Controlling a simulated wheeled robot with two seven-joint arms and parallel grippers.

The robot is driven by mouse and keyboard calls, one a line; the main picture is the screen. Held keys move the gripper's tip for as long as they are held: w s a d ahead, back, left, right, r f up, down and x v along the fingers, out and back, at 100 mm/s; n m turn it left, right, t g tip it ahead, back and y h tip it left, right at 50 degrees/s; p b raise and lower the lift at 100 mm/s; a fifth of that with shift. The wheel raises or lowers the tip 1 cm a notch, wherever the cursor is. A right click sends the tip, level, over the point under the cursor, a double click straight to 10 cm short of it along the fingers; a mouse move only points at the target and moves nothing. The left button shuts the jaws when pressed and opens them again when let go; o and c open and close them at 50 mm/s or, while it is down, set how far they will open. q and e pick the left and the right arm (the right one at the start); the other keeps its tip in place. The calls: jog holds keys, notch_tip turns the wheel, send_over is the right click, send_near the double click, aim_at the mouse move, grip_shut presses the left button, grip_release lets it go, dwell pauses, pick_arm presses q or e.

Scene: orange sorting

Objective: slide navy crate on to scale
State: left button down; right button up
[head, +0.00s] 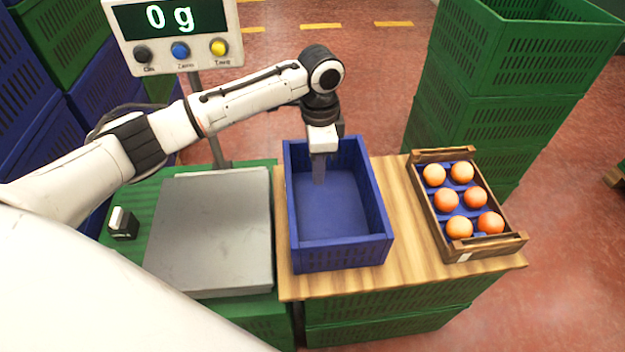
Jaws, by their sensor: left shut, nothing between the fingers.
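The navy crate (338,254) is empty and sits upright on the wooden board, just right of the scale. The scale's grey plate (210,235) is bare, and its display (172,18) reads 0 g. My left gripper (319,180) points down inside the crate, toward its left and far side. Its fingers are shut with nothing between them. I cannot tell whether the fingers touch the crate's left wall. My right gripper is not in view.
A wooden tray (424,208) with several oranges stands on the board (405,240) to the right. Stacked green crates (495,105) rise behind it. A small black-and-white object (122,224) lies left of the scale plate. Blue and green crates stack at far left.

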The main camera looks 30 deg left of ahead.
pick_arm(q)
jog(key=b, duration=0.1)
send_over(301, 211)
jog(key=w+d, duration=0.2)
jog(key=d, duration=0.1)
notch_tip(301, 211, down, 9)
jog(key=shift+w+d+f, duration=0.1)
jog(key=shift+d, duration=0.05)
jog(key=shift+s+a+r, duration=0.15)
jog(key=shift+s+a, duration=0.25)
jog(key=shift+a, duration=0.2)
jog(key=shift+s+a+r, duration=0.1)
jog(key=shift+s+a, duration=0.25)
jog(key=shift+a, duration=0.2)
jog(key=shift+s+a, duration=0.35)
jog(key=shift+a, duration=0.15)
